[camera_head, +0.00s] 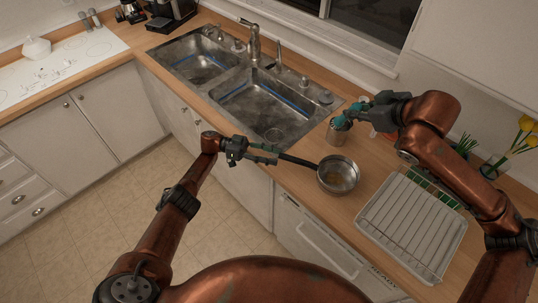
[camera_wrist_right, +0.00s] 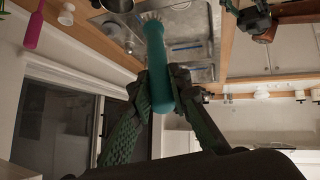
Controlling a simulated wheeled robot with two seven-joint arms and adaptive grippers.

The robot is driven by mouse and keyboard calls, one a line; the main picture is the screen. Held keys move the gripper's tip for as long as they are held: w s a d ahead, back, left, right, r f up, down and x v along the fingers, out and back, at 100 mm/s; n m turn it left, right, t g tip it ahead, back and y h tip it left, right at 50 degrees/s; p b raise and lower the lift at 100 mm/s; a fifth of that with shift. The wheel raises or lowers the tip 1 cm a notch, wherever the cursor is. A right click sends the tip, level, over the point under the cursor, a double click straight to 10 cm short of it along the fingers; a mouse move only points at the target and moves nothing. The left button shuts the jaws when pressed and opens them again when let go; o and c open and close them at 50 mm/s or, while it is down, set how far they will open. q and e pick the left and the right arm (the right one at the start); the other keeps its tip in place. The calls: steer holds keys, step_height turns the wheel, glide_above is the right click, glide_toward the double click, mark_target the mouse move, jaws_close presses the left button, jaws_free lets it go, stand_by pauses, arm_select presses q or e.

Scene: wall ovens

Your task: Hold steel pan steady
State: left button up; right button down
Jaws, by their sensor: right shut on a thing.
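The steel pan (camera_head: 338,175), a small round pan with a long dark handle, sits upright on the wooden counter right of the sink. Something yellowish-brown shows inside it. Its handle points left to my left gripper (camera_head: 268,154), whose fingers lie at the handle's end; whether they are closed on it is too small to tell.
A white dish rack (camera_head: 412,222) stands close to the pan's right. The double sink (camera_head: 265,105) with its faucet (camera_head: 254,40) lies behind and left. Yellow flowers (camera_head: 524,130) stand at far right. The counter's front edge runs just below the pan.

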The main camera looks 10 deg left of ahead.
mark_target(306, 163)
arm_select(q)
steer(key=d, duration=1.1)
steer(key=shift+s, duration=0.4)
steer(key=shift+a, duration=0.1)
steer(key=shift+c, duration=0.2)
jaws_close()
